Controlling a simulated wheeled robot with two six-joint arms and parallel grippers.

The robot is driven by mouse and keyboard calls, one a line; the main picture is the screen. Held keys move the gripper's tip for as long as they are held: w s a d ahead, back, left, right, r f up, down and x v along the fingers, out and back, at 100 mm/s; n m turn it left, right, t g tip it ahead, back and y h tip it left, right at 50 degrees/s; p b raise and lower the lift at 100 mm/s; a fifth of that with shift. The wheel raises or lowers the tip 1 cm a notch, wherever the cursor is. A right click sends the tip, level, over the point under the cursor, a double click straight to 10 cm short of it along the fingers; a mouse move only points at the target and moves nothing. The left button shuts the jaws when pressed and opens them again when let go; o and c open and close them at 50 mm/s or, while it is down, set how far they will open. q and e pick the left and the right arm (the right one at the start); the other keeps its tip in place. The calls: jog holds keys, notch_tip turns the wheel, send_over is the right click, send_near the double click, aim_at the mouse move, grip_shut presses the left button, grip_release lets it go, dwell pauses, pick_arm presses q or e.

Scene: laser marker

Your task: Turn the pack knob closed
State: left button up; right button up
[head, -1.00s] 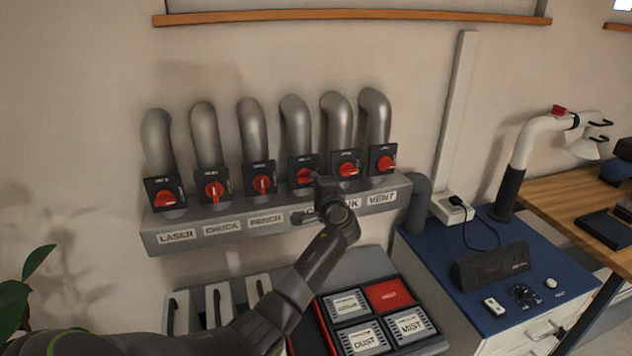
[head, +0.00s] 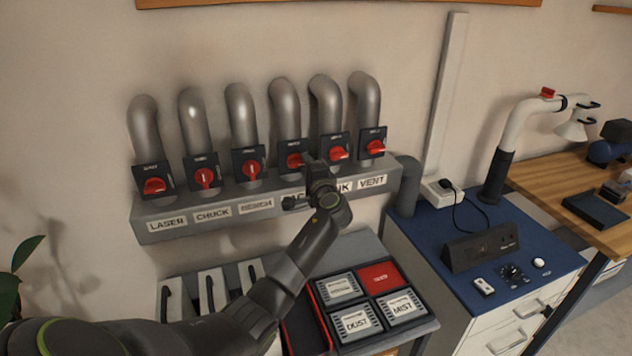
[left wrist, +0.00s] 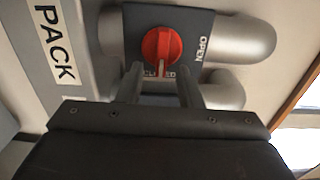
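The pack knob (head: 294,160) is a red dial on a dark plate, fourth from the left in the row of pipe valves. It shows close up in the left wrist view (left wrist: 161,45). There its handle points down onto the "CLOSED" marking, and "OPEN" is printed at the right of the plate. My left gripper (head: 311,166) is just in front of this valve. In the left wrist view its two fingers (left wrist: 160,86) are apart, one on each side of the handle's end, with a gap visible. My right gripper is not in view.
Neighbouring knobs include the bench knob (head: 252,169) at left and another red knob (head: 338,153) at right. The grey label rail (head: 150,238) runs beneath. A button panel (head: 379,277) and a blue-topped cabinet (head: 425,230) stand below and right. The PACK label (left wrist: 55,45) shows in the wrist view.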

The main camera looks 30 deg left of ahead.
pick_arm(q)
jog(key=b+v, duration=0.4)
jog(key=v, duration=1.3)
jog(key=shift+b, duration=0.4)
jog(key=shift+s+f, duration=0.1)
